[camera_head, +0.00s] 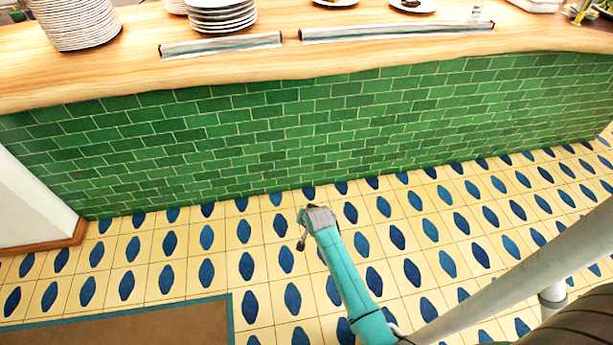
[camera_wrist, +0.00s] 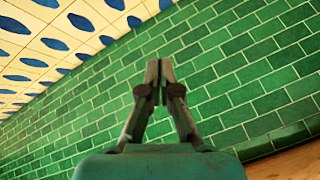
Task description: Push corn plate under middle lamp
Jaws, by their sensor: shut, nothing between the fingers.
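Two small white plates with food are cut off by the top edge of the head view. The left plate (camera_head: 349,4) has something yellowish-brown on it, and the other plate (camera_head: 425,8) holds something dark. I cannot tell for sure which one is the corn plate. No lamp shows in either view. My gripper (camera_head: 302,236) is low over the tiled floor, in front of the green counter front and well below the countertop. In the wrist view my gripper (camera_wrist: 159,68) is shut and empty, with the green tiles behind it.
The wooden countertop (camera_head: 130,83) bears plate stacks (camera_head: 82,22) (camera_head: 222,18) at the left and two long metal strips (camera_head: 222,46) (camera_head: 397,32) near its front edge. The green tiled wall (camera_head: 300,130) stands below it. A brown mat (camera_head: 150,328) lies on the open floor.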

